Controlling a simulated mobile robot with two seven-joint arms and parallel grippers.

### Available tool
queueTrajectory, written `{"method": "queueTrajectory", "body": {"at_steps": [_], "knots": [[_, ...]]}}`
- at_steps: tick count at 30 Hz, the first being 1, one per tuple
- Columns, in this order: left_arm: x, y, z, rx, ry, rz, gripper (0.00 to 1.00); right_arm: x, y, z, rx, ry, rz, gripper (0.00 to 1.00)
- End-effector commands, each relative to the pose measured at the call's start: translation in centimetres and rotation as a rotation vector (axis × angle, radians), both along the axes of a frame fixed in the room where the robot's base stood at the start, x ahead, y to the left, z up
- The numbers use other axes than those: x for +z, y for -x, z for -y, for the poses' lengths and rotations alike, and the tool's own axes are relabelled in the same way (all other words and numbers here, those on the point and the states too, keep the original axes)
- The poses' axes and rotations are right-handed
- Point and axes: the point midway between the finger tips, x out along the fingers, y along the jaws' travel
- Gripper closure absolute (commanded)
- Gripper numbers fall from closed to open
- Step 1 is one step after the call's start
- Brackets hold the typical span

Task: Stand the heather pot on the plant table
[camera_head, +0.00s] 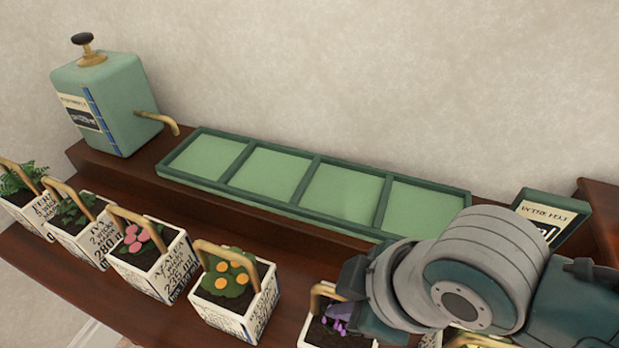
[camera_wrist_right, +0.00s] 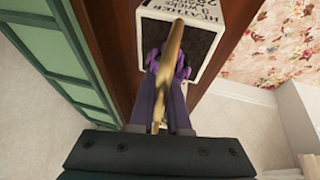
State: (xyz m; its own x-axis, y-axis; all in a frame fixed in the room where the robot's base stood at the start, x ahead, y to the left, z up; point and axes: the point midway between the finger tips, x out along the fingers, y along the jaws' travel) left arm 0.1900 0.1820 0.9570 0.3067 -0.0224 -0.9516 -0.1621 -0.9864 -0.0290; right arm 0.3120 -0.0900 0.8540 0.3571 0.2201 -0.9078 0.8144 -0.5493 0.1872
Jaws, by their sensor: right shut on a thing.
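The heather pot (camera_head: 312,330) is a white lettered box with dark soil, purple flowers and a tan hoop handle, low in the head view right of centre. My right gripper (camera_head: 338,292) is at its handle and partly hides it. In the wrist view, the handle runs between the fingers of my right gripper (camera_wrist_right: 165,105), which are shut on it; the pot (camera_wrist_right: 205,12) shows beyond them. I cannot tell whether it is clear of the wood. A green tray (camera_head: 316,158) with empty compartments lies on the raised dark wooden step. Nothing in view is clearly marked as the plant table. My left gripper is not in view.
A pot with orange flowers (camera_head: 244,328) stands left of the heather, and one with pink flowers (camera_head: 150,275) further left. More leafy pots stand at far left. A green pump can (camera_head: 110,105) stands behind them. A labelled block (camera_head: 553,212) is at right, near my arm.

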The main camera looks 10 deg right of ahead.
Motion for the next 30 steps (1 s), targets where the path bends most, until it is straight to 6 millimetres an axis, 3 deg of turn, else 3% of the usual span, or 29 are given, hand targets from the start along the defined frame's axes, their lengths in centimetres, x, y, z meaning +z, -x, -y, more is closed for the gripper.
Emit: {"method": "queueTrajectory", "body": {"at_steps": [6,7,15,23,30], "knots": [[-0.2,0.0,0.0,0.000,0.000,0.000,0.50,-0.1,-0.1,-0.1,0.000,-0.002,0.004,1.00],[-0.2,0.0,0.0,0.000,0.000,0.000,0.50,-0.3,0.0,0.0,0.000,0.000,0.000,0.84],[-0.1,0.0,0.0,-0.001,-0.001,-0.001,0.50,-0.2,0.0,0.0,0.000,0.000,0.000,0.56],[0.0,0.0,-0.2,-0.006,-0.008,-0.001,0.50,0.0,0.0,0.0,0.000,0.000,0.000,0.56],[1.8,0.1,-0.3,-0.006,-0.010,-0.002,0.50,3.4,1.2,0.7,0.001,0.000,0.001,0.56]]}}
